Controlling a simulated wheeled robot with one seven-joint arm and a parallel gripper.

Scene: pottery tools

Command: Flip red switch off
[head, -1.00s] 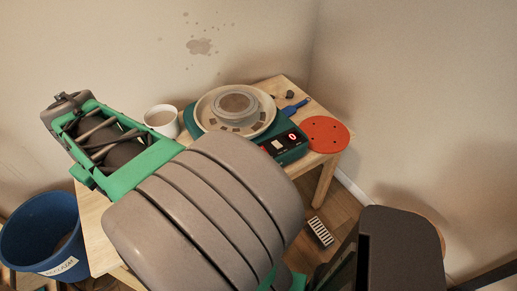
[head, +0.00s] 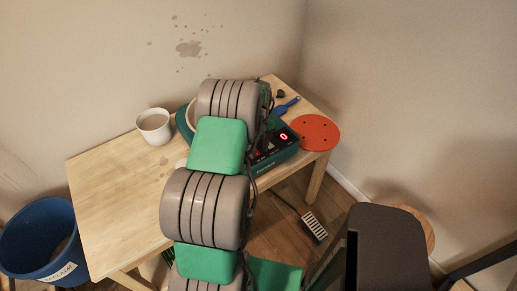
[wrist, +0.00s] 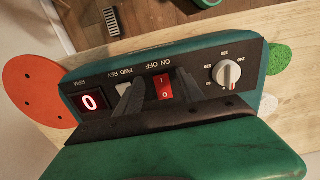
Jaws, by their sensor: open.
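The red rocker switch (wrist: 165,88) sits on the black control panel of the green pottery wheel (head: 279,153), under the ON OFF label. It bears I and O marks; I cannot tell which side is pressed in. In the wrist view my gripper (wrist: 159,76) is open, with one dark finger on each side of the red switch. Nothing is held, and contact with the switch is not clear. The display (wrist: 92,102) beside it reads 0. In the head view my arm hides much of the wheel and the switch.
A white FWD/REV switch (wrist: 124,88) and a speed knob (wrist: 227,74) flank the red switch. A white mug (head: 154,127) stands left on the wooden table (head: 115,190). A red disc (head: 316,132) and blue tool (head: 287,106) lie right. A pedal (head: 314,227) is on the floor.

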